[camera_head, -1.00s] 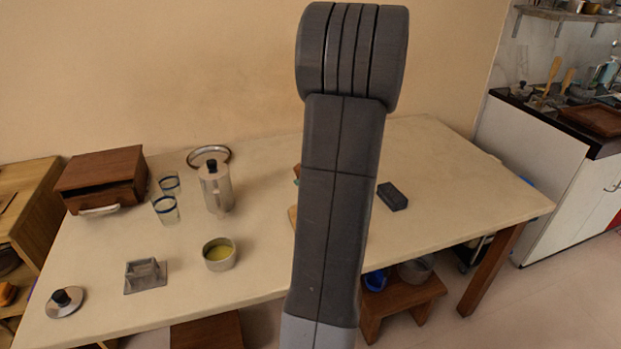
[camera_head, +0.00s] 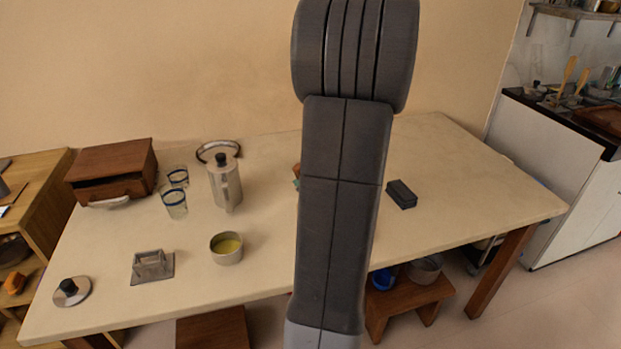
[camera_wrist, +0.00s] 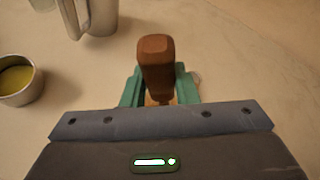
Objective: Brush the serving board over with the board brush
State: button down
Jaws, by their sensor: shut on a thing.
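My gripper (camera_wrist: 158,92) shows in the wrist view with green fingers on both sides of a brown wooden handle (camera_wrist: 156,55), and is shut on it. I take this to be the board brush; its lower end and bristles are hidden. A small tan patch shows below the handle between the fingers, and I cannot tell whether it is brush or board. In the head view my arm hides nearly all of the gripper and brush. The serving board cannot be made out in either current view.
On the table (camera_head: 270,275) stand a metal pot (camera_head: 225,185), a bowl with yellow contents (camera_head: 227,248), two glasses (camera_head: 174,203), a grey handled block (camera_head: 152,266), a lid (camera_head: 71,291) and a wooden box (camera_head: 112,172). A dark block (camera_head: 401,194) lies right of my arm. The table's right end is clear.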

jog(key=shift+d, duration=0.1)
jog(key=shift+w+d, duration=1.2)
jog(key=shift+w, duration=0.05)
jog(key=shift+w+d+p, duration=0.5)
jog(key=shift+w+d, duration=0.75)
jog(key=shift+s+a+b, duration=0.3)
jog(key=shift+s+a, duration=0.1)
jog(key=shift+a, duration=0.45)
jog(key=shift+s+a+b, duration=0.3)
jog(key=shift+s+a, duration=0.05)
jog(key=shift+a, duration=0.5)
